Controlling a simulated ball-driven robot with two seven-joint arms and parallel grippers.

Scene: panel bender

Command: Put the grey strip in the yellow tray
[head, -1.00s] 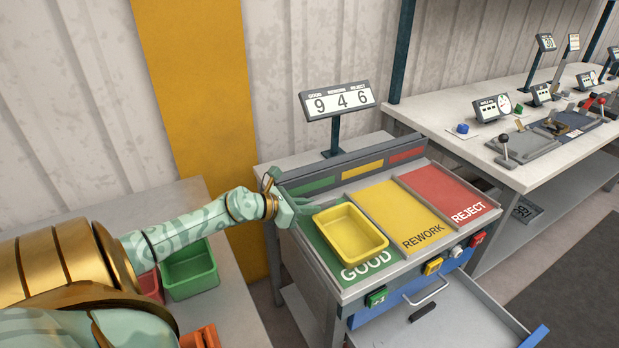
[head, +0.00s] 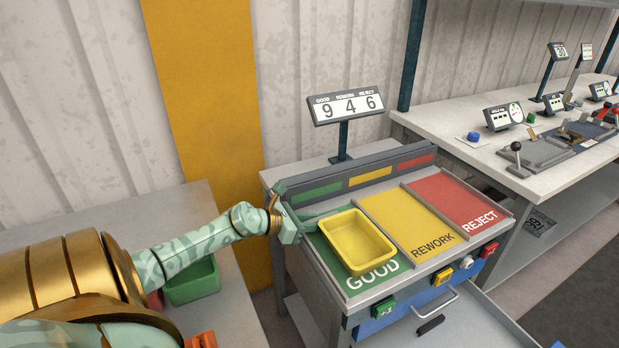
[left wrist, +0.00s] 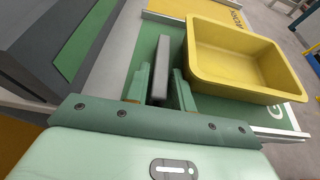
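The yellow tray (head: 357,246) sits on the green GOOD area (head: 326,252) of the sorting table. It also shows at the right in the left wrist view (left wrist: 240,58). My left gripper (head: 318,214) is low over the GOOD area, just left of the tray's back corner. In the left wrist view the grey strip (left wrist: 162,66) stands on edge between the two green fingers (left wrist: 160,88), which close on its sides. The strip is beside the tray, outside its rim. In the head view I cannot make out the strip. My right gripper is out of view.
The yellow REWORK area (head: 405,222) and red REJECT area (head: 456,199) are bare. A counter sign (head: 347,106) stands behind the table. An open drawer (head: 470,326) juts out at the front. A green bin (head: 193,281) stands on the left bench.

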